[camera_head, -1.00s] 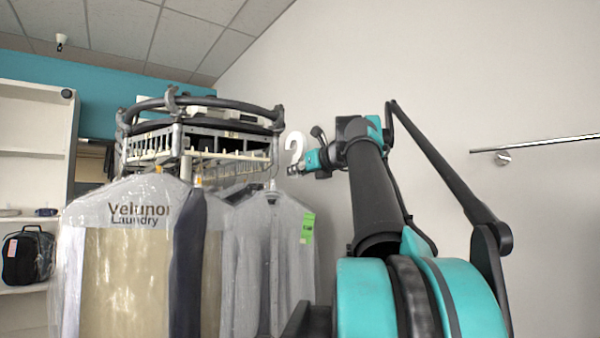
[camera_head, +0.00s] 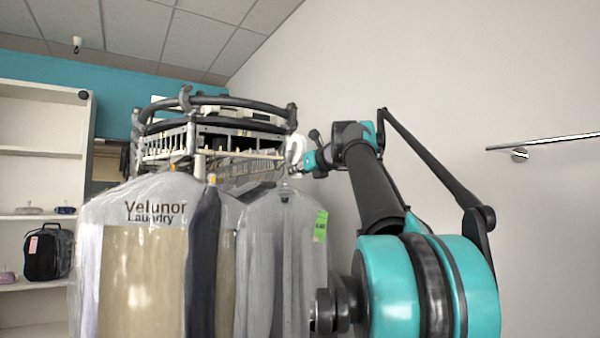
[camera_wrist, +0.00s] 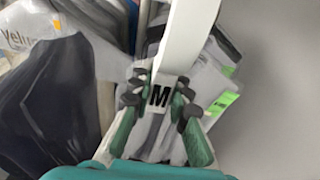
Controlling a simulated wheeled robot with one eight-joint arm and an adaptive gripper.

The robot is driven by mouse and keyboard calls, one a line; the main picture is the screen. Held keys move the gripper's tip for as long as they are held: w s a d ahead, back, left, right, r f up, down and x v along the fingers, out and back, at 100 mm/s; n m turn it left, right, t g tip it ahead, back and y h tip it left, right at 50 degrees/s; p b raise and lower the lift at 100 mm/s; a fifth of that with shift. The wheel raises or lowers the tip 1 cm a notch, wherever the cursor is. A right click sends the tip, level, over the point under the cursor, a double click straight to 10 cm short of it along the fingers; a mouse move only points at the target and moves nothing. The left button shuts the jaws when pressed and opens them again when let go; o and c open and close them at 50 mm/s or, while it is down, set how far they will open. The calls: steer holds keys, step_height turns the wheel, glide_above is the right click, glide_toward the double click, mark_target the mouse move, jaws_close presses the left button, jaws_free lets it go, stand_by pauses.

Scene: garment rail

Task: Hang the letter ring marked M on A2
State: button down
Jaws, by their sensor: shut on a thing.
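The white letter ring marked M (camera_wrist: 160,97) is between the fingers of my gripper (camera_wrist: 160,88) in the wrist view, with the black M facing the camera. Its curved band runs up out of the picture. In the head view the ring (camera_head: 296,147) shows small and pale at the right end of the garment rail (camera_head: 215,125), with my gripper (camera_head: 306,163) just right of it. I cannot tell whether the ring touches the rail. No A2 mark is readable; the rail's slots are small and partly hidden.
Bagged garments (camera_head: 150,270) hang closely under the rail, one with a green tag (camera_head: 320,226). In the wrist view garments lie beneath and left of my gripper. A wall bar (camera_head: 545,142) is at right. Shelves (camera_head: 40,180) stand at left. Bare wall lies right of the garments.

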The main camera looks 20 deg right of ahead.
steer(key=r+x, duration=0.1)
steer(key=x, duration=1.1)
steer(key=shift+w+r, duration=0.35)
steer(key=shift+w, duration=0.05)
stand_by(0.3)
steer(key=shift+w+a, duration=0.25)
steer(key=shift+w, duration=0.1)
stand_by(0.7)
steer(key=shift+r+x, duration=0.15)
steer(key=shift+x, duration=1)
steer(key=shift+r+x, duration=0.15)
steer(key=shift+x, duration=1)
steer(key=shift+f, duration=1.1)
steer(key=c, duration=1.4)
jaws_free()
steer(key=shift+o, duration=0.2)
steer(key=shift+s, duration=0.1)
steer(key=v, duration=1.1)
steer(key=shift+s, duration=0.35)
steer(key=shift+o, duration=0.3)
steer(key=shift+d+r, duration=0.1)
steer(key=shift+d, duration=0.05)
